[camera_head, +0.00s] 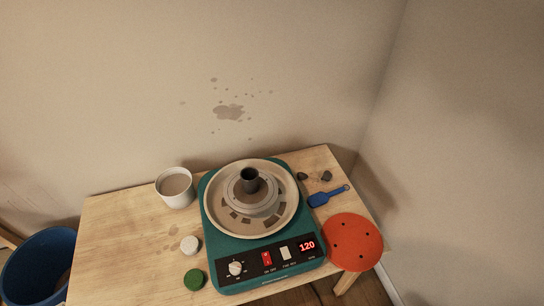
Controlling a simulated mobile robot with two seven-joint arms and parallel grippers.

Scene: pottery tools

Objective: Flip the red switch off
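The red switch (266,258) is on the black front panel of a teal pottery wheel (223,246). It sits between a white knob (236,268) on its left and a pale switch (285,253) on its right. Small lettering below the red switch is hard to read, and its on or off position is too small to tell. A red display (307,246) on the panel is lit and reads 120. Neither of my grippers is in the head view.
The wheel stands on a wooden table (125,235) against the wall. A white cup (175,188), a white lump (189,244) and a green disc (195,280) lie to its left. A blue tool (327,197) and an orange disc (354,242) lie to its right. A blue bucket (38,262) stands at left.

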